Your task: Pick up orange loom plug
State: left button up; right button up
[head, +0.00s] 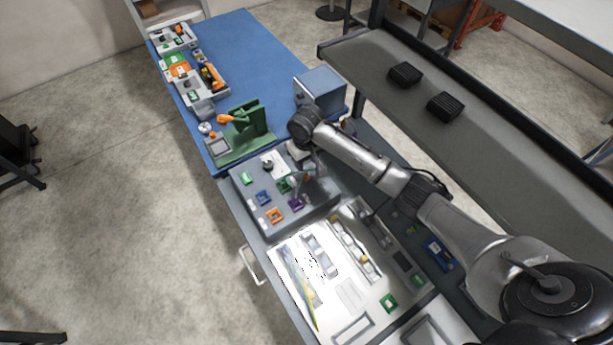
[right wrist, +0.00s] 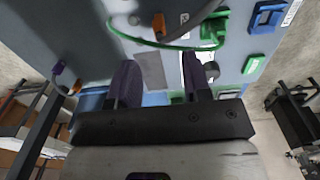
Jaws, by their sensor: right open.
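A small orange piece, which looks like the loom plug (right wrist: 159,23), shows near the top of the right wrist view, beside a grey cable and a green cable. It lies beyond my fingertips and apart from them. My right gripper (right wrist: 163,78) is open, with nothing visible between its two dark fingers. In the head view my right gripper (head: 303,182) is over the right part of the grey connector board (head: 250,199), and the plug there is hard to make out. My left gripper is not in view.
The board carries green, blue, orange (head: 275,215) and purple (head: 296,203) housings. In front is a white panel (head: 350,293) with parts. A blue table (head: 250,50) with a green fixture (head: 252,122) stands behind, and a grey shelf (head: 450,140) runs along the right.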

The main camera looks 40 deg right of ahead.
aim_at(307, 174)
jog(key=shift+s+f, duration=0.1)
jog(key=shift+f, duration=3.8)
grip_shut()
